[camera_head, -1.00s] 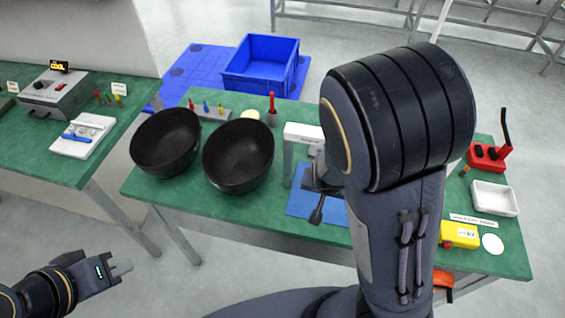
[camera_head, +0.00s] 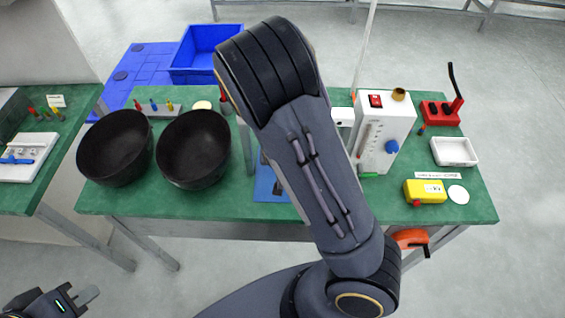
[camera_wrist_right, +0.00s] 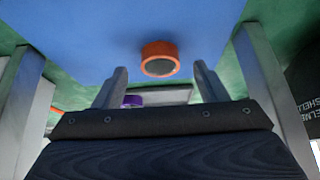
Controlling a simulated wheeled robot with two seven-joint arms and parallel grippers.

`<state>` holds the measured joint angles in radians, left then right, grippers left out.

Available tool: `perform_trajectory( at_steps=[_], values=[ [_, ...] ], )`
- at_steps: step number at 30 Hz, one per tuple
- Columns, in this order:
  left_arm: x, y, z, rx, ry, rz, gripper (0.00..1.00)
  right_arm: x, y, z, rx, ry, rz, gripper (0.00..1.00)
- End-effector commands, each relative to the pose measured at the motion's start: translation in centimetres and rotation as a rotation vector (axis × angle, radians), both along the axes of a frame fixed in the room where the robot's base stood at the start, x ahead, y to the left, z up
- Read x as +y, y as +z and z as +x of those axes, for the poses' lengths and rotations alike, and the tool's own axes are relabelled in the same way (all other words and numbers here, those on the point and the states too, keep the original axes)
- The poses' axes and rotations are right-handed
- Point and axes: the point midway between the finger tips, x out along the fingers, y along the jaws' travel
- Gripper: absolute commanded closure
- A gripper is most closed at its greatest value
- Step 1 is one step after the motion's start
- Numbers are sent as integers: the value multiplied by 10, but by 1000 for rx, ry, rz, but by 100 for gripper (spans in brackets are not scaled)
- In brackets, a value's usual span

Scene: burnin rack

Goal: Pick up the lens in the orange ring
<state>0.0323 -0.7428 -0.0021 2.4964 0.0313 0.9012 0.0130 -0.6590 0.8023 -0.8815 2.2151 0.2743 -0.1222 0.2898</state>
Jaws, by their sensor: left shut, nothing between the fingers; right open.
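The lens in the orange ring (camera_wrist_right: 160,59) is in the right wrist view, on the blue mat (camera_wrist_right: 90,30), its dark glass facing the camera. My right gripper (camera_wrist_right: 159,70) is open, with one finger on each side of the ring's line; the ring appears just beyond the fingertips and is not held. A purple ring (camera_wrist_right: 133,100) shows partly between the fingers, beside a grey plate. In the head view, my right arm hides the right gripper and the lens; part of the blue mat (camera_head: 268,185) shows. My left gripper (camera_head: 90,295) is shut and empty at the lower left.
Grey posts (camera_wrist_right: 20,100) stand on both sides of my right gripper. Two black bowls (camera_head: 115,148) sit left of the mat on the green table. A white instrument box (camera_head: 385,125), a yellow meter (camera_head: 425,191) and a white tray (camera_head: 455,152) stand to the right.

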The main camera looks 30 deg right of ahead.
Motion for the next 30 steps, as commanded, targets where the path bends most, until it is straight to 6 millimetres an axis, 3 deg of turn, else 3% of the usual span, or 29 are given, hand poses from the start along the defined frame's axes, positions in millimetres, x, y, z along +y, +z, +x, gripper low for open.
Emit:
perform_trajectory(
  at_steps=[4,12,23,30],
  values=[
    [0,-3,0,0,0,0,100,-5,-15,7,1,0,0,34],
    [0,-3,0,0,0,0,100,-5,-17,9,0,1,0,34],
    [0,-3,0,0,0,0,100,-5,-17,8,0,0,0,81],
    [0,-3,0,0,0,0,100,-5,-17,8,0,0,0,85]
  ],
)
